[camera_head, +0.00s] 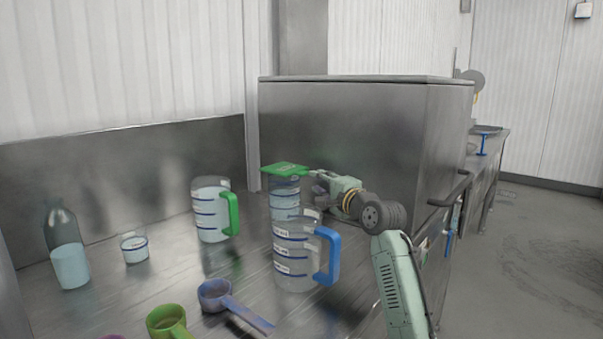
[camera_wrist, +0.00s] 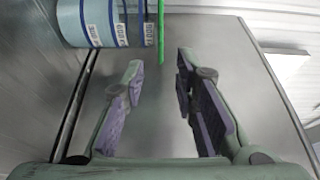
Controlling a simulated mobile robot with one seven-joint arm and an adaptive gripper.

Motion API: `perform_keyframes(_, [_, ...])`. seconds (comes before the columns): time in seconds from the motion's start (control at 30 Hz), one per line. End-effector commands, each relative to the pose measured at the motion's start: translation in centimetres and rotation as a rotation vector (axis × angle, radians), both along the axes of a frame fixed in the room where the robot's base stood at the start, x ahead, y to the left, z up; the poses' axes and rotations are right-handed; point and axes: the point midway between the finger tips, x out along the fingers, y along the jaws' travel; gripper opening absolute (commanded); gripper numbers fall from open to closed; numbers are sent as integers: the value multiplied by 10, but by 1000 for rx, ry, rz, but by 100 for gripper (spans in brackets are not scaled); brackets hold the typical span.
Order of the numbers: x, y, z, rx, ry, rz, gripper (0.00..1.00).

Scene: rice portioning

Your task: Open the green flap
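The green flap (camera_head: 286,169) lies about flat across the top of a clear measuring container (camera_head: 285,196) with blue lines. In the wrist view the flap (camera_wrist: 161,32) shows as a thin green strip at the end of the labelled container (camera_wrist: 100,22), sticking out past its wall. My gripper (camera_head: 314,180) is just right of the flap at about its height. In the wrist view my gripper (camera_wrist: 160,70) is open and empty, with the flap's edge ahead, in line with the gap between the fingers. I cannot tell if anything touches it.
A blue-handled jug (camera_head: 294,255) stands in front of the container and partly hides it. A green-handled jug (camera_head: 211,212) is to its left. A bottle (camera_head: 68,250), a small cup (camera_head: 134,247) and scoops (camera_head: 214,295) stand farther left and in front. A large steel cabinet (camera_head: 340,125) rises behind.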

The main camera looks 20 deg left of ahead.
Motion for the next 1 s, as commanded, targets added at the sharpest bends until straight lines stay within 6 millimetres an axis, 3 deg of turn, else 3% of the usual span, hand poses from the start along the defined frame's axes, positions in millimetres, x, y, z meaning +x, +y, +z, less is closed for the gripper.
perform_keyframes(0.43, [53,59,3,-2,1,1,27])
perform_keyframes(0.9, [63,69,1,-1,-1,-1,27])
perform_keyframes(1.0, [63,69,1,-1,-1,-1,21])
